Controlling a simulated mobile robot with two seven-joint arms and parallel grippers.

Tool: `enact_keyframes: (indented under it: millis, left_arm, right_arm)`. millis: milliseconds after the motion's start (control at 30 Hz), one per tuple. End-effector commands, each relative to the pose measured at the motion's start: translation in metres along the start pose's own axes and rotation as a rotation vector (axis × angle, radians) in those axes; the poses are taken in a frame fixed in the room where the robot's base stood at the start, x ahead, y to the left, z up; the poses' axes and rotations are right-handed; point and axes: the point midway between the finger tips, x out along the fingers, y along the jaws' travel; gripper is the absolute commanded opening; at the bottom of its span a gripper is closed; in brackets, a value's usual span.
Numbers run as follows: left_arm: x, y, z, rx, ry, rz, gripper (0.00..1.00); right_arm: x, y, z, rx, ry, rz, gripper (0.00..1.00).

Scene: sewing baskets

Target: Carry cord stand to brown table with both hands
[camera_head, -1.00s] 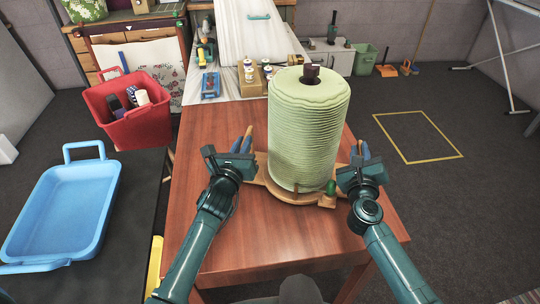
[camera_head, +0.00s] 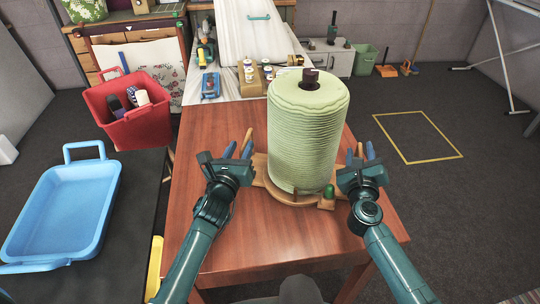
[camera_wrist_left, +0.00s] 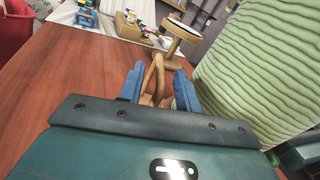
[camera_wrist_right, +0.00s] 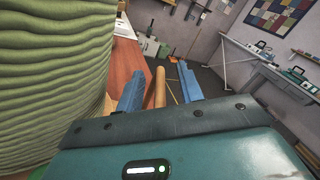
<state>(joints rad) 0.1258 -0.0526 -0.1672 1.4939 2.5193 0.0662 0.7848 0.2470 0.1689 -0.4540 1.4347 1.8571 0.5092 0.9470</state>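The cord stand, wound with a thick roll of light green cord (camera_head: 308,130), is upright on the reddish-brown wooden table (camera_head: 215,175). Its dark post (camera_head: 310,79) sticks out on top, and its wooden base (camera_head: 292,200) appears to rest on the tabletop. My left gripper (camera_head: 239,149) is at the left side of the base. In the left wrist view its blue fingers stand apart around a wooden handle (camera_wrist_left: 157,72), with gaps. My right gripper (camera_head: 360,152) is at the right side, its fingers apart around the other wooden handle (camera_wrist_right: 160,88), also with gaps.
A red bin (camera_head: 135,120) and a blue tray (camera_head: 62,262) on a dark table are at left. A light worktable behind holds small bottles and a wooden block (camera_head: 250,85). A yellow floor outline (camera_head: 463,157) lies at right. The brown table's left part is clear.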

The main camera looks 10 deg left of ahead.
Motion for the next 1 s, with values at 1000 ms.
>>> enact_keyframes:
  millis: [1000]
  left_arm:
    - [-0.104,0.000,0.001,-0.001,0.000,0.000,0.34]
  right_arm:
    - [-0.068,0.001,-0.001,0.003,0.001,0.004,0.37]
